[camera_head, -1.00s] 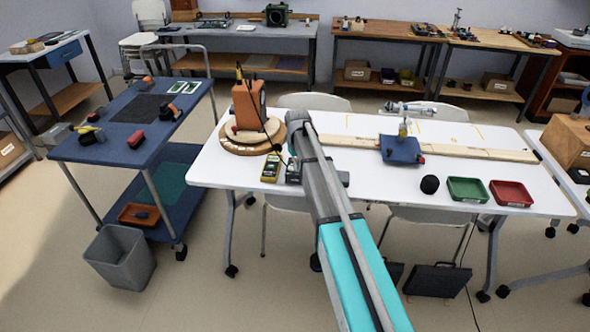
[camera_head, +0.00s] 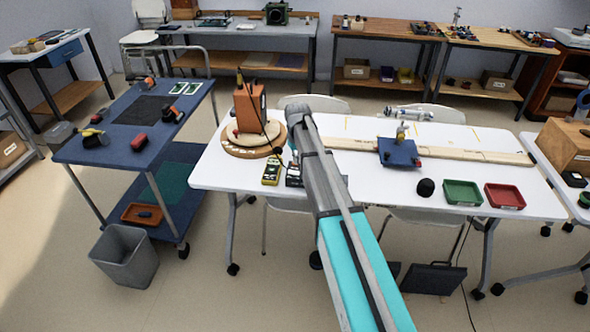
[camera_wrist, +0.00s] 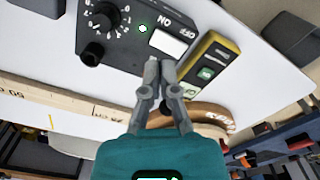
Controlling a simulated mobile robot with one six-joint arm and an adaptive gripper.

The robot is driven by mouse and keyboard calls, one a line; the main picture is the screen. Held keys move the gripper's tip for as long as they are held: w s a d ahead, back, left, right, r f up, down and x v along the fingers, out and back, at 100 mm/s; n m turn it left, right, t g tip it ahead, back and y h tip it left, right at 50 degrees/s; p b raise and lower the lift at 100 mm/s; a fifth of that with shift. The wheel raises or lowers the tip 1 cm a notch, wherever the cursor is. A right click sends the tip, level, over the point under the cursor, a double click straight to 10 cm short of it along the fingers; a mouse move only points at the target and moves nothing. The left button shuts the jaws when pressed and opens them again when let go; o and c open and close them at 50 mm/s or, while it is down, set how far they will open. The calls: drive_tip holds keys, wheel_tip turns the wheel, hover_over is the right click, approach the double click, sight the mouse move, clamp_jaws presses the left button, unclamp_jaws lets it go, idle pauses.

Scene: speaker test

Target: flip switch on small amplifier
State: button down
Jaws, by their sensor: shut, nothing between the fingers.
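The small amplifier (camera_wrist: 118,30) is a dark box at the top of the wrist view. It has black knobs, a lit green lamp (camera_wrist: 143,29) and a white switch (camera_wrist: 167,42) beside the words ON and OFF. In the head view the amplifier (camera_head: 293,177) sits on the white table, mostly hidden by my arm. My gripper (camera_wrist: 161,65) is shut and empty. Its tips are close to the switch's lower edge in the wrist view. I cannot tell whether they touch it.
A yellow meter (camera_wrist: 207,66) lies right beside the amplifier. A round wooden base with an orange device (camera_head: 249,107) stands to its left. A black ball-like object (camera_head: 425,187), a green tray (camera_head: 462,193) and a red tray (camera_head: 504,196) lie on the table's right. A blue cart (camera_head: 100,150) stands left.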

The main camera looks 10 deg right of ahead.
drive_tip(key=shift+r+p, duration=0.85)
drive_tip(key=shift+r, duration=0.25)
drive_tip(key=shift+s, duration=0.1)
drive_tip(key=s+r+m+p, duration=0.2)
drive_tip(key=s, duration=2.6)
drive_tip(key=shift+s+d+r, duration=0.15)
drive_tip(key=shift+s+d, duration=0.15)
drive_tip(key=shift+s, duration=0.1)
